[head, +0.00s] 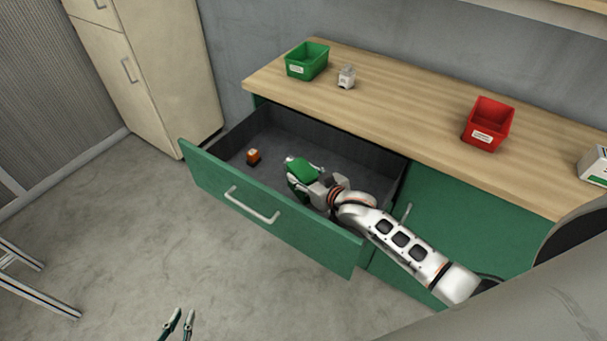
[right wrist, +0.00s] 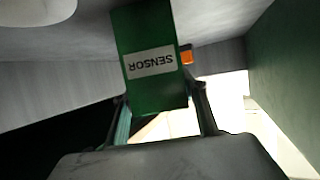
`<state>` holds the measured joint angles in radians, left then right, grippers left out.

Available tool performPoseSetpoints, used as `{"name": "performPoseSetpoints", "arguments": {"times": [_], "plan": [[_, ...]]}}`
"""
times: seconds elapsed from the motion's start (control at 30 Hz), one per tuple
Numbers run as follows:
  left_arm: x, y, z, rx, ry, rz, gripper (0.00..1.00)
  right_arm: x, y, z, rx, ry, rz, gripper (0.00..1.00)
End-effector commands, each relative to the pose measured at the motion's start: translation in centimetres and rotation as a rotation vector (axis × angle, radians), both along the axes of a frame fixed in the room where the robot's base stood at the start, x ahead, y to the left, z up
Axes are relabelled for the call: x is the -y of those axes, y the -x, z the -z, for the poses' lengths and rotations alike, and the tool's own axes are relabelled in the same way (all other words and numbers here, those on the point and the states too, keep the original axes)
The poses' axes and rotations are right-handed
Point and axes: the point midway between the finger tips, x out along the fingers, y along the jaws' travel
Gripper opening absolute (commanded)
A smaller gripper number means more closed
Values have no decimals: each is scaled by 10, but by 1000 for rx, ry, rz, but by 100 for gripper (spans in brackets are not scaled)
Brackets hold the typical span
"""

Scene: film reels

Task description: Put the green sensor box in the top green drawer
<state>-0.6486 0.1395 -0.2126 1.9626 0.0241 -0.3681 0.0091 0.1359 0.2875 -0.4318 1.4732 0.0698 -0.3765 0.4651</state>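The green sensor box (head: 303,169) is inside the open top green drawer (head: 262,222), toward its right half. My right gripper (head: 299,180) reaches down into the drawer and is shut on the box. In the right wrist view the box (right wrist: 150,88) sits between the two fingers, with its white SENSOR label upside down. Whether the box touches the drawer floor is hard to tell. My left gripper (head: 180,322) is open and empty, low in the head view over the floor, away from the drawer.
A small orange-brown block (head: 253,156) lies in the drawer, left of the box. On the wooden worktop (head: 405,125) stand a green bin (head: 307,61), a small white item (head: 346,77), a red bin (head: 488,124) and a white box (head: 594,165). Beige cabinet (head: 160,75) at left.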

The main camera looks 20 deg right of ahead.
Motion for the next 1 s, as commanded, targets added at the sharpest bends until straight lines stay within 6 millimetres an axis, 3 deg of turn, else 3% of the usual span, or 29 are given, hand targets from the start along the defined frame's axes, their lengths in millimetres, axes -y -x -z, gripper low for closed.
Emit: {"name": "performPoseSetpoints", "arguments": {"times": [0.43, 1.0], "plan": [[-1, 1, 0, -3, -1, 0, 15, 0, 0, -4, 0, 0, 0, 58], [0, -1, -12, 2, 0, -1, 15, 18, 65, -31, 0, 0, 0, 58]]}}
